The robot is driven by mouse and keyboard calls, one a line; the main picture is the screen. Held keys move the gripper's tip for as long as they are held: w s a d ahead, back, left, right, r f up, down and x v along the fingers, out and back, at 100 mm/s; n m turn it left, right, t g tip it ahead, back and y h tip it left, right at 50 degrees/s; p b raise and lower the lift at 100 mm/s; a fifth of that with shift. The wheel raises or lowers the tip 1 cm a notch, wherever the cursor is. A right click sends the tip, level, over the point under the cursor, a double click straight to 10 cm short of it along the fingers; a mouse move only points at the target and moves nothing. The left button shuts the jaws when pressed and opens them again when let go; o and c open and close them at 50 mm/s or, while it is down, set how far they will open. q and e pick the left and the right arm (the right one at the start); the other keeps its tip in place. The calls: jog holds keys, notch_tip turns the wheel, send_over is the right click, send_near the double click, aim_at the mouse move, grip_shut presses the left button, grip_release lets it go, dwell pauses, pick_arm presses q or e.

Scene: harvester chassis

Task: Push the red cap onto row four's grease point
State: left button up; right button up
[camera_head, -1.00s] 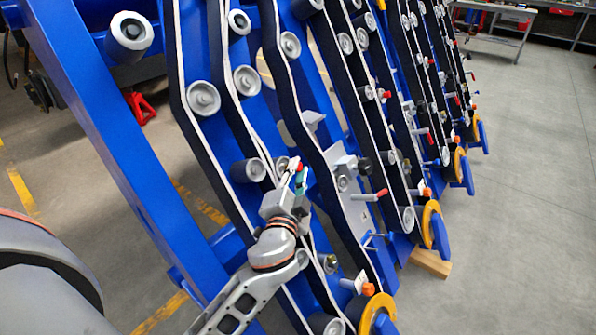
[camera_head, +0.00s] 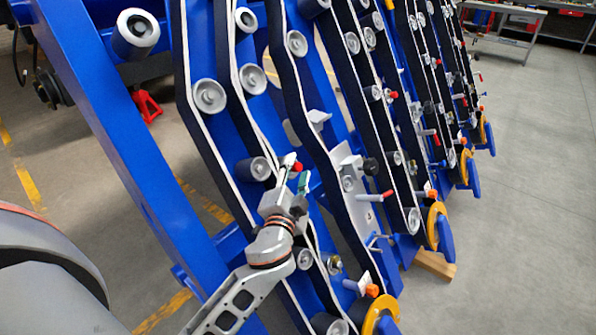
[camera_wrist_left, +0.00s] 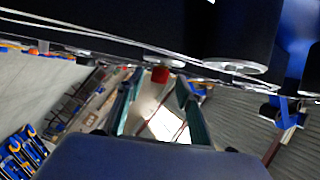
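The red cap (camera_head: 298,167) is a small red piece at the tips of my left gripper (camera_head: 294,180), beside a row of the blue chassis. In the left wrist view, the red cap (camera_wrist_left: 160,74) sits against the underside of a pale round fitting (camera_wrist_left: 164,61), at the far end of the gap between my fingers. The fingers of my left gripper (camera_wrist_left: 158,86) stand apart, with visible space on both sides of the cap. The grease point itself is too small to make out, and I cannot tell how far the cap is seated. My right gripper is not in view.
Black belts and grey rollers (camera_head: 209,96) run along the slanted blue rows close around the gripper. A red-tipped pin (camera_head: 388,194) and a black knob (camera_head: 370,166) stick out to the right. Yellow-rimmed discs (camera_head: 437,222) line the row ends. Open floor (camera_head: 530,200) lies at right.

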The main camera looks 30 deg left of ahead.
pick_arm(q)
jog(key=shift+s, duration=0.1)
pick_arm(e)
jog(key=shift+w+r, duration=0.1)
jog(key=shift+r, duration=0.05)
pick_arm(q)
jog(key=v, duration=1.2)
jog(key=shift+f, duration=0.1)
dwell(0.5)
jog(key=s+d+f+n+g+h+p, duration=0.1)
jog(key=s+d+f+g+h+p, duration=0.2)
jog(key=s+f, duration=0.6)
jog(key=s+d+f+n+g+h+p, duration=0.2)
jog(key=s+f, duration=0.6)
jog(key=f, duration=0.7)
jog(key=d+g+h+p, duration=0.1)
jog(key=d+h+p, duration=0.1)
jog(key=d+h, duration=0.1)
jog(key=shift+s+d+g+h, duration=0.3)
jog(key=shift+s+d+h, duration=0.1)
jog(key=shift+d, duration=0.2)
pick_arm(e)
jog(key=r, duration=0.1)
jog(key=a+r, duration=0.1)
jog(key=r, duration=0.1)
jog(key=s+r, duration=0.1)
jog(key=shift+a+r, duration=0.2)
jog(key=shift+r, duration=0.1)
